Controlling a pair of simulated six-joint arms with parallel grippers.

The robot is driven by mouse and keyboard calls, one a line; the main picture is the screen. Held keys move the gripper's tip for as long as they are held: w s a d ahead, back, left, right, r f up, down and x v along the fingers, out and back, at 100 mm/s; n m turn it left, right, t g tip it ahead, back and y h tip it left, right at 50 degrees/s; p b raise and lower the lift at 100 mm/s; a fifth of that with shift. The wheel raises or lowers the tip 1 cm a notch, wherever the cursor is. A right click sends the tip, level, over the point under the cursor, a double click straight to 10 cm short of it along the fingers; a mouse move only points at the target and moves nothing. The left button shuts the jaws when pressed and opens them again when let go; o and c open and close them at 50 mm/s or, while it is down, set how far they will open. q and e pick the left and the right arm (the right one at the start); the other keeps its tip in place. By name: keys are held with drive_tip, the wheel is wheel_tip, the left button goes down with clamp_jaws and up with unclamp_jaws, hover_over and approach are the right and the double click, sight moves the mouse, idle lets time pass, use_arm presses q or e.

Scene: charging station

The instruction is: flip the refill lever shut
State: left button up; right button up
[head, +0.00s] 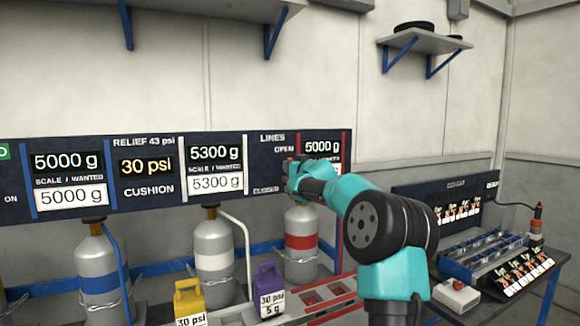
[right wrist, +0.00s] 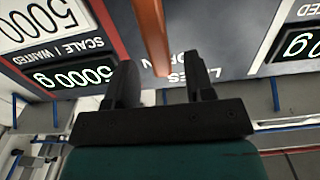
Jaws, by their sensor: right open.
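An orange lever (right wrist: 151,35) comes down from the top of the right wrist view, beside the "LINES / OPEN" lettering on the dark panel (right wrist: 215,45). Its end lies in the gap between the fingers of my right gripper (right wrist: 160,82), which is open. I cannot tell whether a finger touches the lever. In the head view my right gripper (head: 292,172) is at the panel, between the "OPEN" and "CLOSED" marks, and hides most of the lever. My left gripper is not in view.
Displays on the panel (head: 80,135) read 5000 g, 30 psi, 5300 g and 5000 g. Gas bottles with blue (head: 97,284), white (head: 212,263) and red (head: 300,242) bands stand below. Yellow (head: 188,298) and purple (head: 267,285) weights stand in front. A side bench (head: 485,250) is at right.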

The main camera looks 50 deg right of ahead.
drive_tip(key=shift+x, duration=1.6)
clamp_jaws()
